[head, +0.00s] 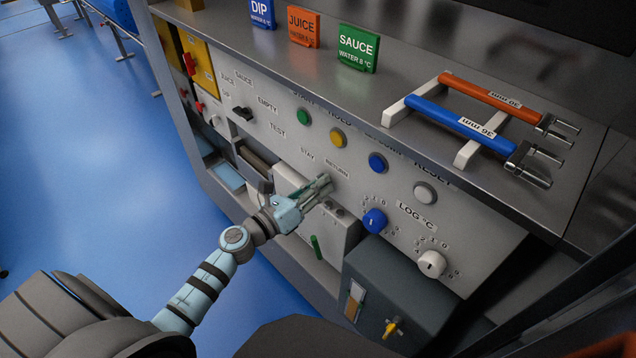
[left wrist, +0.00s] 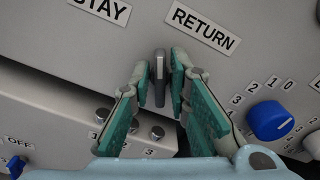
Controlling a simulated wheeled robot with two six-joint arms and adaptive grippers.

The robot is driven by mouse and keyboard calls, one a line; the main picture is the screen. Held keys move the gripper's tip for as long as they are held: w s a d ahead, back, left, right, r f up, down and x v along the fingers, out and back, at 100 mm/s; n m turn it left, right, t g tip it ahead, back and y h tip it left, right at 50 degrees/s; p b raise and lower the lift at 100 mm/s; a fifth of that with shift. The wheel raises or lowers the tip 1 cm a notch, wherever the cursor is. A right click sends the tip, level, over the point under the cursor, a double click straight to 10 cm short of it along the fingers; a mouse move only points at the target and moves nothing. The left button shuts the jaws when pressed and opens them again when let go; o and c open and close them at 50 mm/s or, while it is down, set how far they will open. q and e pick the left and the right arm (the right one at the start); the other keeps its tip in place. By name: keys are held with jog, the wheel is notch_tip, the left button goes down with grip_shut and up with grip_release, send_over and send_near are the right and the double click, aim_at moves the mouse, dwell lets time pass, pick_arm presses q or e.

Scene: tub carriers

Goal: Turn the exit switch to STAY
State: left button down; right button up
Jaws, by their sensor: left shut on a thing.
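The exit switch (left wrist: 159,72) is a small dark grey lever on the light grey panel, under the STAY label (left wrist: 103,10) and the RETURN label (left wrist: 203,27) in the left wrist view. Its handle points up the picture, roughly between the two labels. My left gripper (left wrist: 160,80) is shut on the switch, one teal-padded finger on each side. In the head view the left gripper (head: 325,185) reaches the panel just below STAY and RETURN and hides the switch. My right gripper is in neither view.
A grey box with several small round buttons (head: 338,212) juts out just below the gripper. A blue knob (head: 374,220) and a white knob (head: 431,263) sit to the right. Green (head: 305,116), yellow (head: 338,138) and blue (head: 377,162) buttons line the panel above.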

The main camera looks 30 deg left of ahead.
pick_arm(q)
jog(key=shift+a+f+n+p, duration=0.1)
jog(key=shift+n+p, duration=1.05)
jog(key=shift+n, duration=2.15)
jog(key=c, duration=1.6)
grip_release()
